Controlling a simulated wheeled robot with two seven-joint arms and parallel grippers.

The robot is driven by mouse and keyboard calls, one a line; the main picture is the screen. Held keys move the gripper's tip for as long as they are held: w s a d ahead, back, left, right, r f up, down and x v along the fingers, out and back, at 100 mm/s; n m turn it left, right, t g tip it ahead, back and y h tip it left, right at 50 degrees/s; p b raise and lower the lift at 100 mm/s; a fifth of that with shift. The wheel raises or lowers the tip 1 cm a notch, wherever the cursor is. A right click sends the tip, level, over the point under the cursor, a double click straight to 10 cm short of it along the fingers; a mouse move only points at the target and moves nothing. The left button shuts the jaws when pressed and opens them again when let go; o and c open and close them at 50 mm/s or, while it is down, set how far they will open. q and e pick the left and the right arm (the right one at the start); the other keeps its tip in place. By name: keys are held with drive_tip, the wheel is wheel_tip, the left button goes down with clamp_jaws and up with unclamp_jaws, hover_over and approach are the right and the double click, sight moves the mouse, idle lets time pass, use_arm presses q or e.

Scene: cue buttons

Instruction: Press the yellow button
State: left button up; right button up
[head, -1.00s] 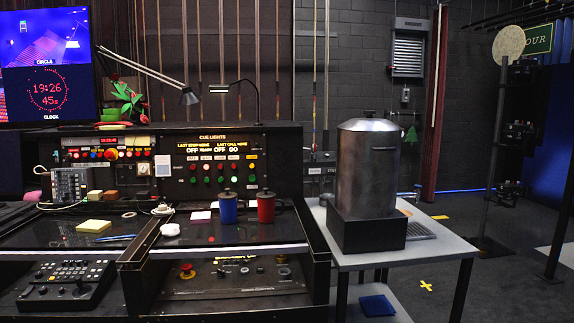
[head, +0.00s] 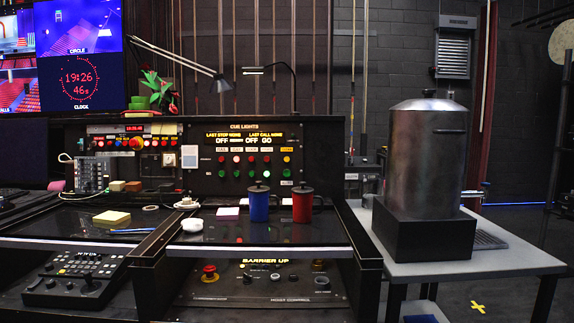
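A small yellow button (head: 286,159) sits at the right end of the upper row on the cue lights panel (head: 212,182). Red and white buttons share that row, with green and white ones in the row below. Neither of my grippers is in view.
A blue mug (head: 259,206) and a red mug (head: 302,206) stand on the desk before the panel's right half. A desk lamp (head: 222,86) hangs above the panel. A metal urn (head: 427,155) stands on a side table (head: 440,264) at right.

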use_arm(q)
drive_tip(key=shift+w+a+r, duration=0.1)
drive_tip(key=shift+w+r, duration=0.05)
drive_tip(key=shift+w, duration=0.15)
